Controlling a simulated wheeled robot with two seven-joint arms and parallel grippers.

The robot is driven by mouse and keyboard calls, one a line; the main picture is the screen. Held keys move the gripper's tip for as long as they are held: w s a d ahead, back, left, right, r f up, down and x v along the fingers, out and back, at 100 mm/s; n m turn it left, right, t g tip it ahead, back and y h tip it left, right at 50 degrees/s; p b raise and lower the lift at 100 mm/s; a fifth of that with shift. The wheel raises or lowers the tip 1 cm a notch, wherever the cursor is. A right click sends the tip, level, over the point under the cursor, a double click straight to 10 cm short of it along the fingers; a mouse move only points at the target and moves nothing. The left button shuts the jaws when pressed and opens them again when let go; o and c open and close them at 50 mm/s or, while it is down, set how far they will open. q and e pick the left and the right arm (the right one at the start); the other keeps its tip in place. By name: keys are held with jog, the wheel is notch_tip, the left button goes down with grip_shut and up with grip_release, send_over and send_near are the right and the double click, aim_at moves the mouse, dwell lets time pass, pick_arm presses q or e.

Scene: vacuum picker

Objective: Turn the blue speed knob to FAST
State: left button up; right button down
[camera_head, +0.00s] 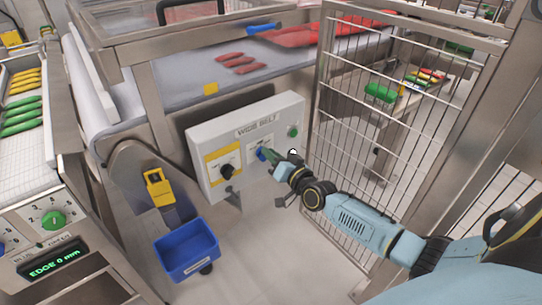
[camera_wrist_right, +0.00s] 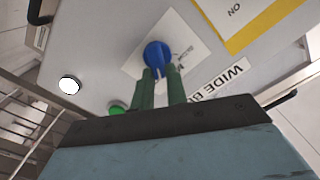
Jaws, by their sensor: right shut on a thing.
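The blue speed knob (camera_head: 263,154) is on a white plate on the grey control box (camera_head: 208,141) below the belt. My right gripper (camera_head: 270,154) reaches it from the right. In the right wrist view, the green fingers of my right gripper (camera_wrist_right: 159,75) are shut on the blue knob (camera_wrist_right: 158,54), one on each side. The fingers hide part of the plate's lettering, so I cannot read the knob's setting. My left gripper is not in view.
A black knob on a yellow plate (camera_head: 222,165) is left of the blue knob. A green button (camera_head: 293,131) and a white button (camera_head: 293,153) sit to its right. A wire mesh gate (camera_head: 345,110) stands close right. A blue bin (camera_head: 187,250) is below.

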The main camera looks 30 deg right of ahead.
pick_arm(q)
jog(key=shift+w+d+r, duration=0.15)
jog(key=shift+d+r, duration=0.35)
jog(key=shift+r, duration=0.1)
pick_arm(e)
jog(key=shift+d+f+m, duration=0.1)
jog(key=shift+f+m, duration=0.05)
jog(key=shift+m, duration=0.85)
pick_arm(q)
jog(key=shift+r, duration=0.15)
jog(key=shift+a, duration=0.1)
pick_arm(e)
jog(key=c, duration=1.4)
grip_release()
